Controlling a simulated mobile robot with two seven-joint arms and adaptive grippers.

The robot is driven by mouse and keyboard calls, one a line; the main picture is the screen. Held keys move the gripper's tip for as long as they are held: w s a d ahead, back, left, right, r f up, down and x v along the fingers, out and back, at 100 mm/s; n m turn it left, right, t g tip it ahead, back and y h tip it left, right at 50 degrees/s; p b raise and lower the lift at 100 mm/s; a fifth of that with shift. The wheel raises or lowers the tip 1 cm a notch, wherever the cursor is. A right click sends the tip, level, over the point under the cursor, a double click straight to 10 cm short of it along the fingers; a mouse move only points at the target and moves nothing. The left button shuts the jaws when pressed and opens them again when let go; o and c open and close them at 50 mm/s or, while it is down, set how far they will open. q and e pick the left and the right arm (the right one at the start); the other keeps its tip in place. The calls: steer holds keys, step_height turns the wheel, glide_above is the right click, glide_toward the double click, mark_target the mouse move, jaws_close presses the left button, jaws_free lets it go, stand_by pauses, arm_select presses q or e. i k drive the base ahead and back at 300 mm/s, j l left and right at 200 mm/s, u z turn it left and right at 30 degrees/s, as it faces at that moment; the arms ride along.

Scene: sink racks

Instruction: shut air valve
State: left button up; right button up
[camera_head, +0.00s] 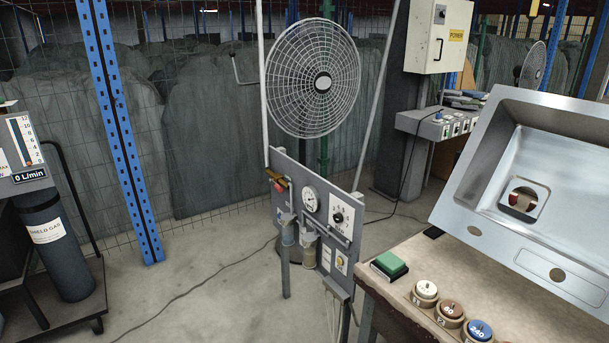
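A grey air panel (325,195) stands on legs in the middle of the view, below a large fan. At its upper left is a small valve (277,178) with a brassy-yellow part and a red part; it is too small to tell its handle position exactly. A round pressure gauge (311,199) and a black knob on a white plate (339,217) sit to its right. Two filter bowls (308,248) hang below. Neither of my grippers is in view.
A workbench (440,260) with a steel sink (520,180), a green block (389,264) and several numbered round pieces fills the right. A shield gas cylinder (52,240) on a cart stands left. A blue post (120,130) rises between. Floor before the panel is mostly clear; a cable crosses it.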

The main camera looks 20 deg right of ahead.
mark_target(277, 187)
steer(key=i+z, duration=0.3)
steer(key=i, duration=0.15)
steer(key=i+j+z, duration=0.15)
steer(key=i+z, duration=0.15)
steer(key=i, duration=0.2)
